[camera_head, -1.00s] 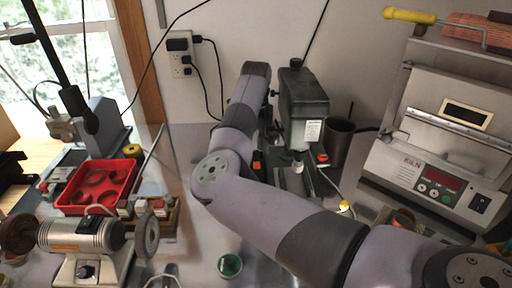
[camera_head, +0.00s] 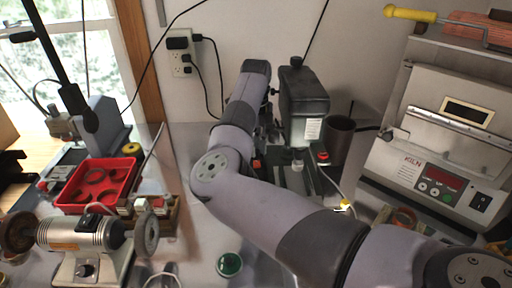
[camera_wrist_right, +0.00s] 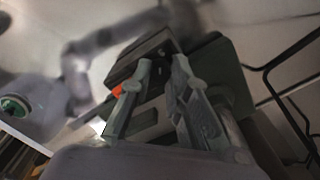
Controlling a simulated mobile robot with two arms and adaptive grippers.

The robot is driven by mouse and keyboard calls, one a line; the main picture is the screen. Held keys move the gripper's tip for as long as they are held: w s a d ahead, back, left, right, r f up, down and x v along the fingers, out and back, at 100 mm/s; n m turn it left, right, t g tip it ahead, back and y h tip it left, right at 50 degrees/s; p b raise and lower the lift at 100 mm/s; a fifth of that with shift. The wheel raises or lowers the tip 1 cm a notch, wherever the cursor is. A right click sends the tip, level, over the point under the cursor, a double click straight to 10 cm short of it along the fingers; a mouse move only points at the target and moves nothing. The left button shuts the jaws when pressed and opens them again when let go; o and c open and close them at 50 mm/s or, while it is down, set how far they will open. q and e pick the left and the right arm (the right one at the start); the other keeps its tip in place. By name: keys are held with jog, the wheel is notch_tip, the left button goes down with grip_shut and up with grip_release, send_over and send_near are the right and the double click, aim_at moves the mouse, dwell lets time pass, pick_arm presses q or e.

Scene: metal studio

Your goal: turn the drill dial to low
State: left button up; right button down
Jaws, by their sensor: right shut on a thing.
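A dark grey-green machine (camera_head: 304,100), which I take for the drill, stands against the wall in the head view. It has a white label on its front and a knob on top. My right arm reaches up along its left side and hides part of it. In the right wrist view my right gripper (camera_wrist_right: 160,68) is shut on a small dark part beside the machine's dark green body (camera_wrist_right: 217,75). The dial itself cannot be made out, as the fingers cover it, so its setting cannot be read. My left gripper is not in view.
A dark cup (camera_head: 337,143) stands right of the machine, and a kiln (camera_head: 440,150) further right. A red tray (camera_head: 97,184) and a bench grinder (camera_head: 85,235) are at left. A green round container (camera_head: 229,264) sits on the bench front. A thin cable runs near the machine's base.

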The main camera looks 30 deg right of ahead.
jog(key=c, duration=1.5)
grip_release()
jog(key=shift+r, duration=0.1)
notch_tip(320, 180, up, 12)
jog(key=shift+f, duration=0.1)
